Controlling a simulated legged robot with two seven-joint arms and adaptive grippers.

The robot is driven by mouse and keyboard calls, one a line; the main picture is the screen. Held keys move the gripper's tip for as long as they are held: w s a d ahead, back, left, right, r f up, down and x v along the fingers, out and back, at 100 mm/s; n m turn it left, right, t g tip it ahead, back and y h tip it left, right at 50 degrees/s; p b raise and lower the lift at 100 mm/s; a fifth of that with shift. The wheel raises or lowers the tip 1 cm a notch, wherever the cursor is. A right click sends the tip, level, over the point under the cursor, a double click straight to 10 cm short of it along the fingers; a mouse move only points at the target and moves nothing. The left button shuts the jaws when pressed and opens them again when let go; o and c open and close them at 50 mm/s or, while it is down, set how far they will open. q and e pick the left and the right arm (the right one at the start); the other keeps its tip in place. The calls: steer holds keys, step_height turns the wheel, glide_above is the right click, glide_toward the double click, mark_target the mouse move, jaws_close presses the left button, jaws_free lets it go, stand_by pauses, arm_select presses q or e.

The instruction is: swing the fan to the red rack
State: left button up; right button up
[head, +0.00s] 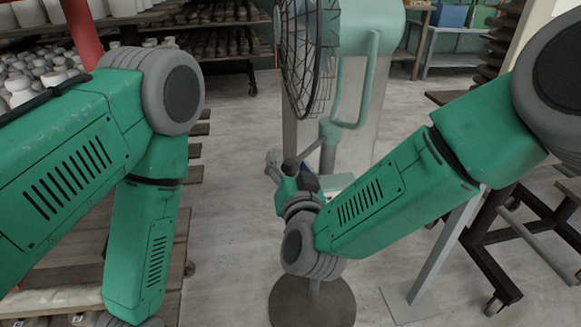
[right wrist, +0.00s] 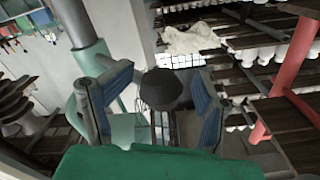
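The fan (head: 308,50) stands at the top centre of the head view, with a dark wire cage, a teal housing (head: 370,22) and a looped teal handle (head: 362,95). Its round dark base (head: 312,302) is on the floor. My right gripper (head: 287,172) is below the cage, near the fan's stand. In the right wrist view its blue-padded fingers are spread, with a dark round knob (right wrist: 165,88) between them; I cannot tell whether they touch it. The red rack's post (head: 82,32) is at upper left, also in the right wrist view (right wrist: 292,82). My left gripper is out of frame.
Shelves with white pots (head: 40,75) stand at the left, and dark shelves (head: 215,42) at the back. A dark wheeled frame (head: 500,255) is at the right. Pale floor (head: 235,220) is open between the left shelving and the fan.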

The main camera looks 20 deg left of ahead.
steer(key=shift+s+a, duration=0.1)
steer(key=shift+s, duration=0.2)
stand_by(0.4)
steer(key=shift+s, duration=0.1)
steer(key=shift+s+d+f, duration=0.1)
steer(key=shift+s+d, duration=0.1)
steer(key=v, duration=1.1)
steer(key=shift+s, duration=0.15)
steer(key=shift+d, duration=0.1)
